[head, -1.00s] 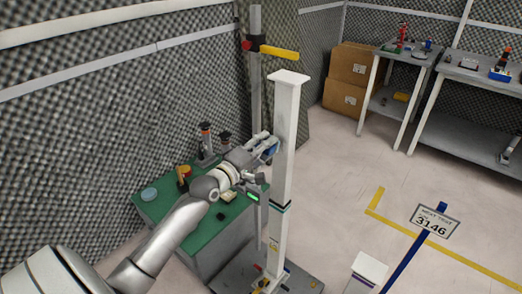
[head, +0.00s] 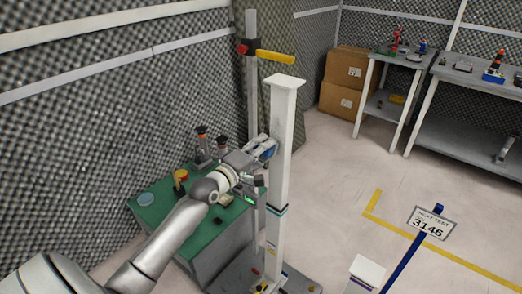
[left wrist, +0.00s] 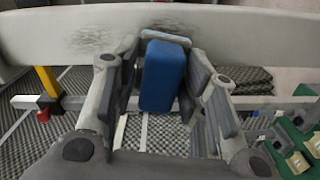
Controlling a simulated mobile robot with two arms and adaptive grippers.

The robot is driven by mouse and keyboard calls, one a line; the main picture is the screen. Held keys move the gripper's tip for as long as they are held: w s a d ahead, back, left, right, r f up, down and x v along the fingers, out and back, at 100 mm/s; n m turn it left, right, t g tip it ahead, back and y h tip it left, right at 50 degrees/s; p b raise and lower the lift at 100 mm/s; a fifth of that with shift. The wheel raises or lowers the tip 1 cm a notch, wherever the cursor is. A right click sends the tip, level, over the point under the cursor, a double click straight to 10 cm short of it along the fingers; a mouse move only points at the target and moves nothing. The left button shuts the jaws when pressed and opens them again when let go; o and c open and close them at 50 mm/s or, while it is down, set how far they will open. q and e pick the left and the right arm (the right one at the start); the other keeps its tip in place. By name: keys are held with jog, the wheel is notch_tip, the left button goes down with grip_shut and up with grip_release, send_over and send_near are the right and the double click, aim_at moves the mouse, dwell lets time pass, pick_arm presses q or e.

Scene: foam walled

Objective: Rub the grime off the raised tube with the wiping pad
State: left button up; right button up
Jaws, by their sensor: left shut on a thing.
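The raised tube (head: 281,160) is a white upright post with a flat top in the middle of the head view. In the left wrist view the tube (left wrist: 240,30) runs across the top, with dark grime (left wrist: 95,38) smeared on its face. My left gripper (head: 264,149) is at the tube's left side, at its upper part. It is shut on the wiping pad (left wrist: 163,75), a blue block with a pale far end. The pad's end is at the tube and seems to touch it; the contact is hidden. My right gripper is not in view.
A green table (head: 160,214) with small parts stands behind my left arm. A grey column (head: 251,90) with a yellow bar (head: 275,57) rises behind the tube. A blue signpost (head: 405,255) stands at right. Open floor lies right of the tube.

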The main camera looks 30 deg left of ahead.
pick_arm(q)
jog(key=shift+w, duration=0.55)
